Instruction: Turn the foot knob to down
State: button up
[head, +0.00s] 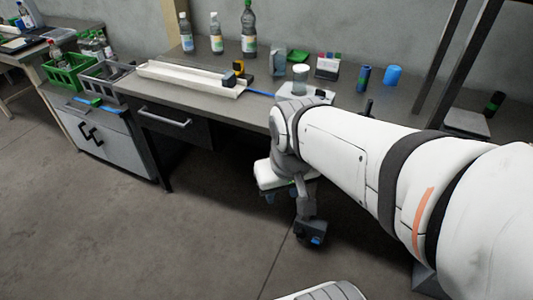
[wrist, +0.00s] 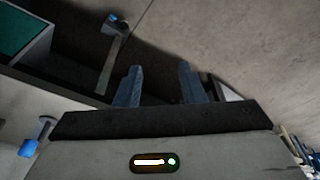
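A grey post ending in a dark block with a small blue part (head: 316,240) stands below the bench edge in the head view. This may be the foot knob; its setting is too small to read. The blue part also shows at the top of the wrist view (wrist: 113,18), beyond my fingertips and to their left. My gripper (head: 281,197) hangs below the bench edge beside the post, partly hidden behind my arm. In the wrist view its two blue-grey fingers (wrist: 160,78) are apart with nothing held between them.
The workbench (head: 235,107) holds bottles (head: 249,30), a long white tray (head: 190,78), and blue cylinders (head: 392,76). A drawer (head: 165,117) and a grey cabinet (head: 105,145) are at left. Another blue piece (wrist: 28,148) shows at the wrist view's lower left. The floor (head: 150,235) in front is clear.

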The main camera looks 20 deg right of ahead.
jog(key=shift+w+r, duration=0.15)
